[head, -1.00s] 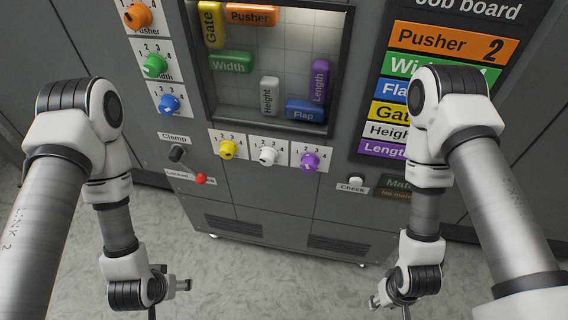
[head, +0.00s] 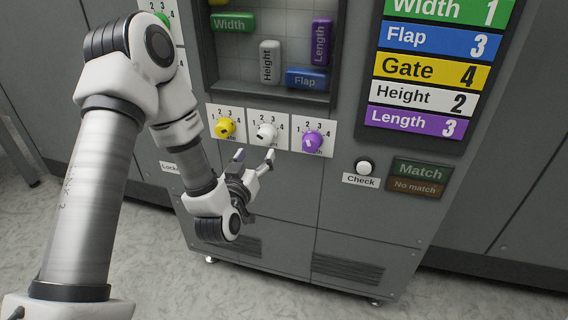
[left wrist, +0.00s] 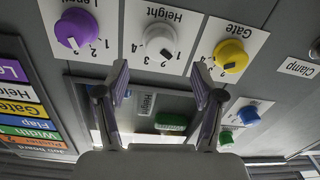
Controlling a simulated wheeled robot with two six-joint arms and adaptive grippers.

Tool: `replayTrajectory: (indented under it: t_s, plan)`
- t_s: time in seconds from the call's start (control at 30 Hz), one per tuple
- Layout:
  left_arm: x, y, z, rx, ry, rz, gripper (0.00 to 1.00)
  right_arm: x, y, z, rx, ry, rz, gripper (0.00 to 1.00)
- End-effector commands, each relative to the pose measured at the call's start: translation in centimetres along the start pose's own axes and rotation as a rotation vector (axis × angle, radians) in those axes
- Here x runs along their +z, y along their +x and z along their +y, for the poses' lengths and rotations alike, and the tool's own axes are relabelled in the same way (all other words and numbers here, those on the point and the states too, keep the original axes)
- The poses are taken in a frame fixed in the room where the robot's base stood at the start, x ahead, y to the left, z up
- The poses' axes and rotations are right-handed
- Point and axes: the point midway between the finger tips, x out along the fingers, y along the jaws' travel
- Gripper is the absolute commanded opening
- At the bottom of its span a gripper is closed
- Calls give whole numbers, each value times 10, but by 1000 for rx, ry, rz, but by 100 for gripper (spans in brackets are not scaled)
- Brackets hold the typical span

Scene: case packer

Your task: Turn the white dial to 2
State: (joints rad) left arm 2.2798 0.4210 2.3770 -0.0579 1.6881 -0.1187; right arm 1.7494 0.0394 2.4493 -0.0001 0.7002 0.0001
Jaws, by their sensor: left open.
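The white dial (head: 267,133) sits on the panel between the yellow and purple dials, on a plate numbered 1 to 4. In the left wrist view the white dial (left wrist: 160,42) appears upside down under the label Height. Its dark mark points toward the low-number side; I cannot tell the exact number. My left gripper (head: 254,156) is open and empty, its fingertips just below and in front of the white dial, apart from it. In the left wrist view its two fingers (left wrist: 160,82) show below the dial plate. My right gripper is out of view.
The yellow dial (head: 225,128) and purple dial (head: 312,141) stand close on either side. A Check button (head: 365,167) is to the right. The job board (head: 418,97) reads Height 2. A window with coloured blocks (head: 270,62) is above.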

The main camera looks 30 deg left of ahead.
Motion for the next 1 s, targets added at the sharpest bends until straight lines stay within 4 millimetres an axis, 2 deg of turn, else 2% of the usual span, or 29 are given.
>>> replayTrajectory:
  t_s: [0.03, 0.17, 0.4, 0.5, 0.6, 0.8, 0.83, 0.97, 1.0]
  plan:
    - [2, 2, 0, 1, -3, 9, 68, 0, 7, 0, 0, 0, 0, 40]
    - [-3, 12, 1, 2, -2, 13, 68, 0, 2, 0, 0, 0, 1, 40]
    - [-4, 58, 1, 2, -1, 13, 68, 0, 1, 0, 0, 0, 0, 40]
    - [-3, 72, 1, 3, -1, 11, 68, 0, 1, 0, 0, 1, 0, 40]
    - [-2, 79, 1, 2, -2, 9, 68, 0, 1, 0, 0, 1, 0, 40]
    - [-2, 79, 1, 3, -2, 8, 68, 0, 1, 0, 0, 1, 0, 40]
    - [-2, 79, 1, 3, -2, 8, 61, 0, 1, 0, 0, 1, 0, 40]
    - [-2, 79, 1, 3, -2, 8, 15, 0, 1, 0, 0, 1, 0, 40]
    - [-2, 79, 1, 2, -2, 8, 8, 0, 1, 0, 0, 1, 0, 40]
